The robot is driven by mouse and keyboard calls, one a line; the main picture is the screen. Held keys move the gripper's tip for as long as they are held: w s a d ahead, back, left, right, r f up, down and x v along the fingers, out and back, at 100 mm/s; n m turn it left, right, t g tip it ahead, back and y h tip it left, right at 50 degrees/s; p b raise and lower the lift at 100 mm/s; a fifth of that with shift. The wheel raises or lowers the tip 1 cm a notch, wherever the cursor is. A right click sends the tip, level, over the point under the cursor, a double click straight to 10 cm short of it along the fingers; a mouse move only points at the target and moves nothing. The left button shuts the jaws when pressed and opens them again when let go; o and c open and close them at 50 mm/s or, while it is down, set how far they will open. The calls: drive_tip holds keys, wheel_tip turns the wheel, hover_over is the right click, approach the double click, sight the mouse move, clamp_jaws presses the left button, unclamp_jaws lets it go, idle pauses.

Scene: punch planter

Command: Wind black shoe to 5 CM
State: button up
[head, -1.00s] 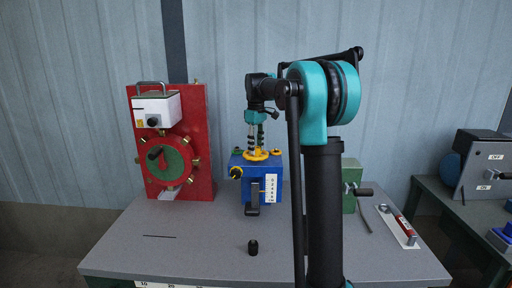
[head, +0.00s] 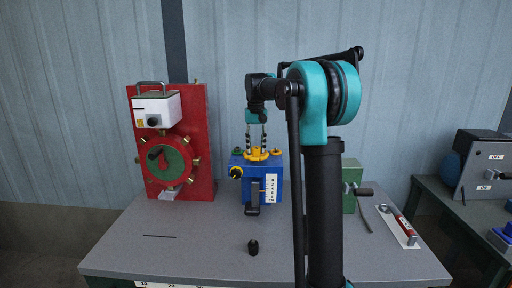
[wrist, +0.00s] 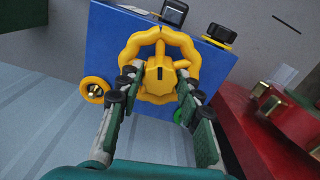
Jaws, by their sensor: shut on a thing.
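A blue box (head: 241,192) stands on the grey bench with a yellow handwheel (head: 263,155) on top. The black shoe (head: 253,198) is on the box's front, beside a white scale (head: 271,188) whose marks are too small to read. My gripper (head: 257,147) points down over the handwheel. In the wrist view, my gripper's fingers (wrist: 160,90) are shut on the handwheel, one on each side of its yellow hub (wrist: 160,74). The wheel's ring (wrist: 194,62) lies around the hub.
A red panel (head: 203,150) with a green dial stands to the left. A green block (head: 350,180) with a crank is to the right, partly behind my arm. A small black peg (head: 253,247) stands on the bench in front. The bench's front left is mostly clear.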

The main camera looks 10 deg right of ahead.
sight(256, 147)
drive_tip(key=m, duration=0.3)
drive_tip(key=shift+m, duration=0.4)
idle(0.4)
drive_tip(key=o, duration=1.2)
drive_tip(key=shift+c, duration=0.2)
wheel_tip(256, 147, up, 12)
drive_tip(key=shift+s, duration=0.1)
